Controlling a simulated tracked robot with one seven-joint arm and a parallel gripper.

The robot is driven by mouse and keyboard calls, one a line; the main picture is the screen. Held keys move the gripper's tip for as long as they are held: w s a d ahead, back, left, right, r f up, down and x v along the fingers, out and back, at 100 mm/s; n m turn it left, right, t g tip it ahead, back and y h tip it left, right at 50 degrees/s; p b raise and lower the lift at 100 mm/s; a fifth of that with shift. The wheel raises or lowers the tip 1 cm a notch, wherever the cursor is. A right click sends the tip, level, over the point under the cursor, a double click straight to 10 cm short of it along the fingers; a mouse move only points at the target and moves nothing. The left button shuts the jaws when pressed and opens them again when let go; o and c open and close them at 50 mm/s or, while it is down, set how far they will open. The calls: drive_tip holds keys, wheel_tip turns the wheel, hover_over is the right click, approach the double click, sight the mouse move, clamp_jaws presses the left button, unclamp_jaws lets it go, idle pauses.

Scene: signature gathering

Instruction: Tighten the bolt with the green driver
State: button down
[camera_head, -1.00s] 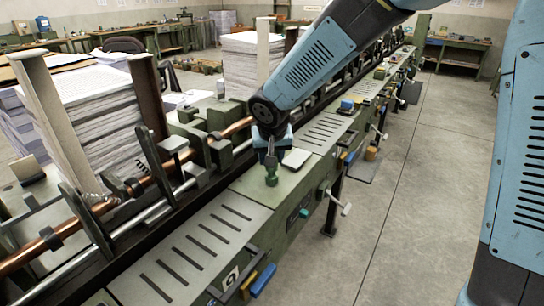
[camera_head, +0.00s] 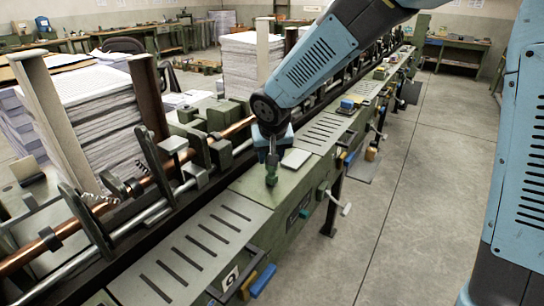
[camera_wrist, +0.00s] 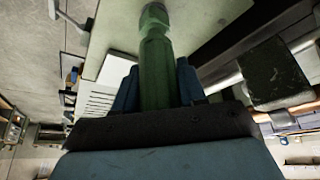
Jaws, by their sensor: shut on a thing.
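The green driver (camera_head: 271,174) is held below my gripper (camera_head: 271,158), over the green bed of the gathering machine, in the head view. In the wrist view my gripper (camera_wrist: 158,84) has its two blue fingers closed on either side of the green driver (camera_wrist: 156,62), which points away from the wrist. The driver's far end is close to the green surface. I cannot tell whether it touches. I cannot make out the bolt; the driver may hide it.
A small pale pad (camera_head: 296,158) lies on the machine bed just right of the driver. A copper-coloured rod (camera_head: 160,178) and upright brackets run along the left. Paper stacks (camera_head: 100,110) stand behind it. The floor (camera_head: 420,200) at the right is clear.

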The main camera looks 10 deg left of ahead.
drive_tip(key=shift+r, duration=2.15)
